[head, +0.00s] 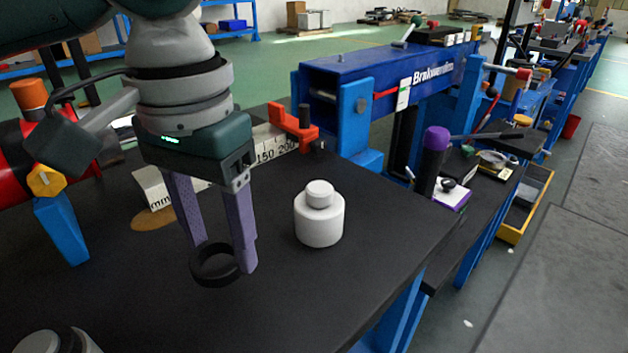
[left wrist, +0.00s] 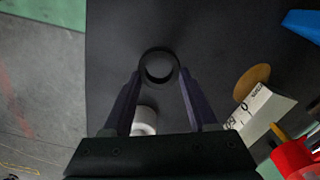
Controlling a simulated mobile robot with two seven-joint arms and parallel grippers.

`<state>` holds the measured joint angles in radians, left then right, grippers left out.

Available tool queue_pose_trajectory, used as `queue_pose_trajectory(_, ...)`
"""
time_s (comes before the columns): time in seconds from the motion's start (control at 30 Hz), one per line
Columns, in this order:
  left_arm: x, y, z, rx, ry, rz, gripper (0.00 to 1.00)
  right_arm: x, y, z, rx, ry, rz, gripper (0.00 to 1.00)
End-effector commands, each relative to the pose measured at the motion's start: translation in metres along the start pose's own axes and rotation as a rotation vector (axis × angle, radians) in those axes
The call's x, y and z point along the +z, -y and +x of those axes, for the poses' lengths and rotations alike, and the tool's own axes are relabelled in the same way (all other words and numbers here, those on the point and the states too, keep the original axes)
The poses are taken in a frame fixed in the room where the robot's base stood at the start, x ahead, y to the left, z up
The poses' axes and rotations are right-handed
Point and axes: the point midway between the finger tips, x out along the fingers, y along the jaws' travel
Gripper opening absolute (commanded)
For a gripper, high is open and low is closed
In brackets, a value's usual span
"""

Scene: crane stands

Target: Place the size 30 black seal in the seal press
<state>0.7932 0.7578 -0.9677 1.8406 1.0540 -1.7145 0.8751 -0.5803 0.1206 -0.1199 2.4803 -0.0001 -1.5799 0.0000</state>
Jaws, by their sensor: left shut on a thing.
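My left gripper (head: 222,256) is shut on a black seal (head: 213,279), a dark ring held between the two purple fingertips above the black tabletop. The ring also shows in the left wrist view (left wrist: 160,50), gripped at its sides, its opening facing the camera. A white stepped cylinder (head: 319,222) with a smaller knob on top stands upright to the right of the seal, apart from it. It may be the seal press. I cannot read the seal's size. My right gripper is not in view.
The black table (head: 300,300) is clear around the white cylinder and ends to its right. A white measuring block (head: 152,188) and a brown disc (head: 152,219) lie behind the gripper. A blue beam (head: 375,85) stands behind. A light round shape shows at bottom left, cut off.

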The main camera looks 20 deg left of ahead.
Motion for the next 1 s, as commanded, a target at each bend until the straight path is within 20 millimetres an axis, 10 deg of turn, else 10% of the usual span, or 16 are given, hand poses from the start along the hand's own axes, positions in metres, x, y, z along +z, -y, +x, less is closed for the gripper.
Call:
queue_pose_trajectory(0.2,0.001,0.0,0.041,-0.001,0.002,-0.001,0.06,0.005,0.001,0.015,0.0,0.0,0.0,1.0)
queue_pose_trajectory(0.67,0.001,0.0,0.048,0.0,0.003,0.0,0.06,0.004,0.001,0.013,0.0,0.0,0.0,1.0)
queue_pose_trajectory(0.7,0.001,0.0,0.048,0.0,0.002,0.0,0.63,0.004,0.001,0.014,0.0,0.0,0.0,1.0)
queue_pose_trajectory(1.0,0.0,0.0,0.048,-0.001,0.001,0.0,0.89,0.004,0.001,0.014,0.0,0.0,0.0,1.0)
